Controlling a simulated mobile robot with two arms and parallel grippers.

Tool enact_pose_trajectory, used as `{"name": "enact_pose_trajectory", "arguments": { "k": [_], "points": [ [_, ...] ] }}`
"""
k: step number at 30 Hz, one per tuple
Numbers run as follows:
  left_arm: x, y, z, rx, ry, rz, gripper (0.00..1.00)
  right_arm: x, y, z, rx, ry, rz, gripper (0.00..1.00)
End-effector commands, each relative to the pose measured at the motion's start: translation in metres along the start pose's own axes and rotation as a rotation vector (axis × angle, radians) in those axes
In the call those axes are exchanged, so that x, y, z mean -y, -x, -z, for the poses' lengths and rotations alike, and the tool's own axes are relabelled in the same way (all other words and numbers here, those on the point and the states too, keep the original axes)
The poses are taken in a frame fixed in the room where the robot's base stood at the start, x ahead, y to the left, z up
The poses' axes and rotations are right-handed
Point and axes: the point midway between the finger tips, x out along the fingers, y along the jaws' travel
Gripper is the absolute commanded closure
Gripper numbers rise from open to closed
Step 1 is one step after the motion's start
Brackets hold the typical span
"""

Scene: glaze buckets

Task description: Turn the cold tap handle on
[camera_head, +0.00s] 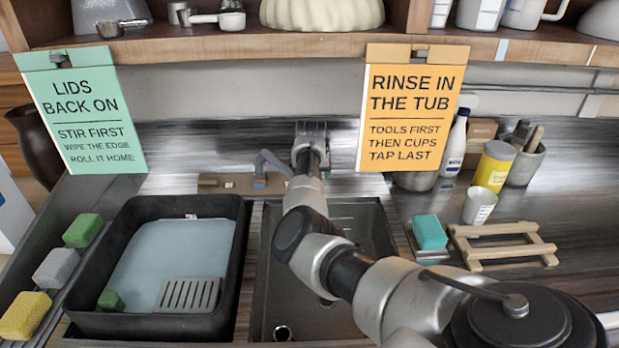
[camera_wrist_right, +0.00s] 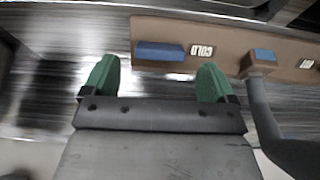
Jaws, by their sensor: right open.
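The tan tap panel (camera_head: 228,184) stands behind the sink, with the grey spout (camera_head: 266,160) rising from it. In the right wrist view, a blue tap handle (camera_wrist_right: 160,52) sits beside a label reading COLD (camera_wrist_right: 202,50). A second blue piece (camera_wrist_right: 264,55) is at the base of the spout (camera_wrist_right: 262,110). My right gripper (camera_wrist_right: 158,78) is open and empty; its green fingertips are apart, short of the panel's edge. In the head view, my right arm reaches over the sink to the back, where the gripper (camera_head: 311,129) shows without clear fingertips. My left gripper is not in view.
A black tub (camera_head: 245,215) of pale liquid stands left of the sink (camera_head: 375,225). Sponges (camera_head: 83,230) line the left edge. A wooden rack (camera_head: 500,245), teal sponge (camera_head: 429,232) and cup (camera_head: 479,206) are right. Two signs (camera_head: 85,118) hang from the shelf (camera_head: 250,41).

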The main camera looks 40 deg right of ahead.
Motion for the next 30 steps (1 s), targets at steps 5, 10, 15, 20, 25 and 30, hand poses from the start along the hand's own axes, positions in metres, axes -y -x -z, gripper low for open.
{"name": "enact_pose_trajectory", "arguments": {
  "k": [5, 10, 15, 20, 25, 30],
  "points": [
    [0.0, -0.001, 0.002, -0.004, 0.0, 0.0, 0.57, -0.001, -0.025, 0.0, 0.001, 0.0, -0.001, 0.13],
    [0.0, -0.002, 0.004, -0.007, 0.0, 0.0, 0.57, -0.001, -0.036, 0.0, -0.001, -0.001, 0.0, 0.13],
    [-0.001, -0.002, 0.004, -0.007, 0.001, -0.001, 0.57, 0.0, -0.038, 0.0, -0.003, -0.001, 0.001, 0.13],
    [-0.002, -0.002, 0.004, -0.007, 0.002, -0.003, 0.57, 0.0, -0.038, 0.0, -0.002, -0.001, 0.001, 0.13],
    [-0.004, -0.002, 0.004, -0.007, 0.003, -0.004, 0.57, 0.0, -0.038, 0.0, -0.002, -0.001, 0.001, 0.37],
    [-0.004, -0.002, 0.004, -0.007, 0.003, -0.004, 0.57, 0.0, -0.038, 0.0, -0.002, 0.0, 0.001, 0.62]
  ]
}}
